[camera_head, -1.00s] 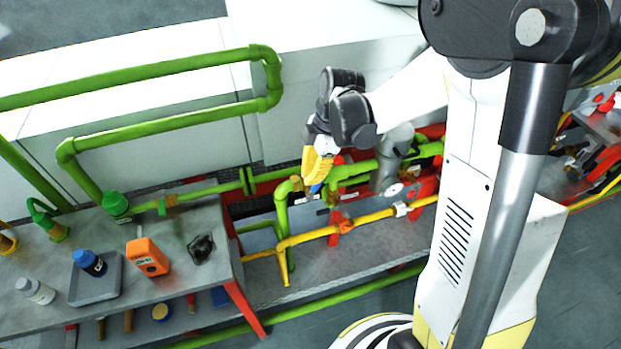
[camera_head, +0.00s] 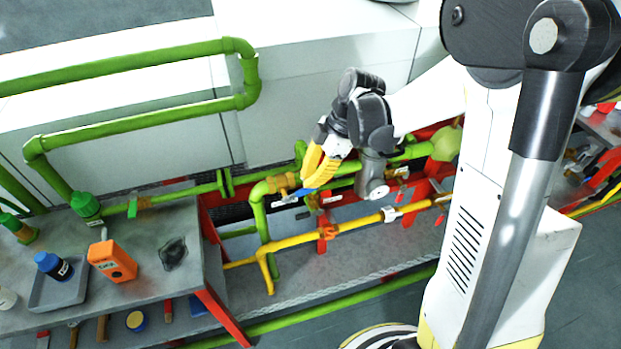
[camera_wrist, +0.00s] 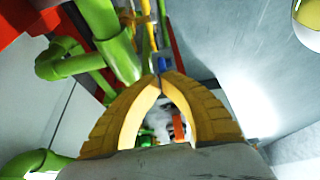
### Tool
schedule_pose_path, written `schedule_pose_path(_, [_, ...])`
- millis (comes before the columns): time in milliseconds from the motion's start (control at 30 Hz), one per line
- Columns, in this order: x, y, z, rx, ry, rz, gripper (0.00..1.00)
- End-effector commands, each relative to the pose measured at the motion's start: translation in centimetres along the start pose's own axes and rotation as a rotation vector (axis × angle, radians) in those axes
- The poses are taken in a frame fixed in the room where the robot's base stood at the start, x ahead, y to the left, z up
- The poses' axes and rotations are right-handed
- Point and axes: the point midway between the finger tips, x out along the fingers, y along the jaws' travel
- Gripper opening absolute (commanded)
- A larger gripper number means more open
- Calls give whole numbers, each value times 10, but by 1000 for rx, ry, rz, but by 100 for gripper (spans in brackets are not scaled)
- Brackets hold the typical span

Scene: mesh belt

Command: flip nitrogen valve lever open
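My gripper (camera_head: 306,186) has yellow fingers and hangs over the pipework in the middle of the head view. In the wrist view its curved fingertips (camera_wrist: 159,79) come together, with an arched gap behind them. A small blue lever-like piece (camera_head: 291,196) with a pale end shows at the fingertips, beside the green pipe elbow (camera_head: 260,189). A blue strip (camera_wrist: 163,64) also shows just beyond the tips in the wrist view. I cannot tell whether it touches or sits between the fingers. No label on the valve is readable.
Green pipes (camera_head: 150,125) loop along the white cabinets. The grey bench (camera_head: 150,307) at left carries an orange meter (camera_head: 113,260) and a blue-capped bottle (camera_head: 53,266) in a tray.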

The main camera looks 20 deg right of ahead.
Motion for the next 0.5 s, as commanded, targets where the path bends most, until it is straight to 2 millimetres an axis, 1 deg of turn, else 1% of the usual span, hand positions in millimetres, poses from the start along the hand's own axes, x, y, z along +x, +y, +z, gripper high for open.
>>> schedule_pose_path(267, [0,0,0,0,0,0,0])
schedule_pose_path(500, [8,0,-6,-2,0,0,0])
